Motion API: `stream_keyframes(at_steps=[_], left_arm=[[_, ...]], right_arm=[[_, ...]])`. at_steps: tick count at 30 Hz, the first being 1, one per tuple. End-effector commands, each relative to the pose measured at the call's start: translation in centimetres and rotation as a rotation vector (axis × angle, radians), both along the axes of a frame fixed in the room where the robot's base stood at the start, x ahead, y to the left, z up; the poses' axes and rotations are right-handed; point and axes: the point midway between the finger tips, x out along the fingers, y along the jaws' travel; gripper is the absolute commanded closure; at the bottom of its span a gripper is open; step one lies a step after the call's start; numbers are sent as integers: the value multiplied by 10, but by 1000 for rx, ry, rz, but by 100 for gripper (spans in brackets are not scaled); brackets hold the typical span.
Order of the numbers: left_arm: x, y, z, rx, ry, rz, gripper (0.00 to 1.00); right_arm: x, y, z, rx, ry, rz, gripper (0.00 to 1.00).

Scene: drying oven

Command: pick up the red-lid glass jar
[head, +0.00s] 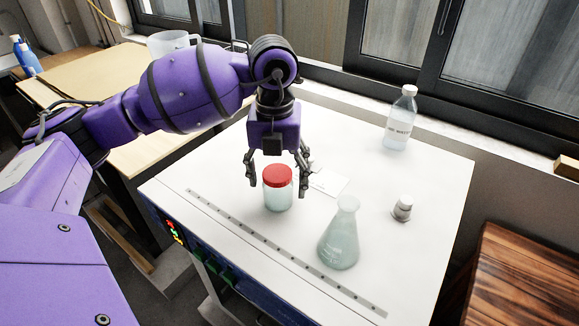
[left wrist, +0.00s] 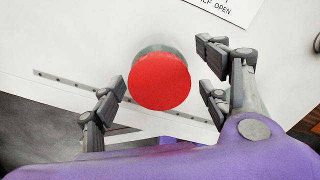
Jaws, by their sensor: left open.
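The red-lid glass jar (head: 278,197) stands upright on the white top of the drying oven (head: 215,180). In the left wrist view its round red lid (left wrist: 159,82) lies between the fingers, with a little of the glass showing behind it. My left gripper (head: 277,183) points down over the jar with its fingers spread, one on each side of the lid. In the left wrist view the open fingers (left wrist: 160,105) show gaps to the lid on both sides. My right gripper is not in either view.
A conical flask (head: 340,240) stands to the right of the jar, nearer the front. A small grey-white capped item (head: 402,208) and a labelled water bottle (head: 401,118) stand farther right. A printed card (head: 328,182) lies behind the jar. A wooden crate (head: 520,275) is at the right.

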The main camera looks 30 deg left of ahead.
Motion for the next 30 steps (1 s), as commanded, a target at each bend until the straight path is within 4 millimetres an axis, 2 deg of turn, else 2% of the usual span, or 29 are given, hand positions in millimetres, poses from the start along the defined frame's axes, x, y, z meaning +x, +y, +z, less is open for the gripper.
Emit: stream_keyframes(at_steps=[6,9,17,28,30], left_arm=[[-3,3,-33,0,2,0,31],[-3,2,-42,-2,1,0,31],[-2,2,-45,-1,0,-1,31],[-2,2,-44,-1,0,-1,79],[-2,2,-44,0,-1,-1,80]], right_arm=[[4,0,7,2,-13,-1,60],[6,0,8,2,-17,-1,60],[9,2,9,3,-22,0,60],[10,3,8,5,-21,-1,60],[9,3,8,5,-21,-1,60]])
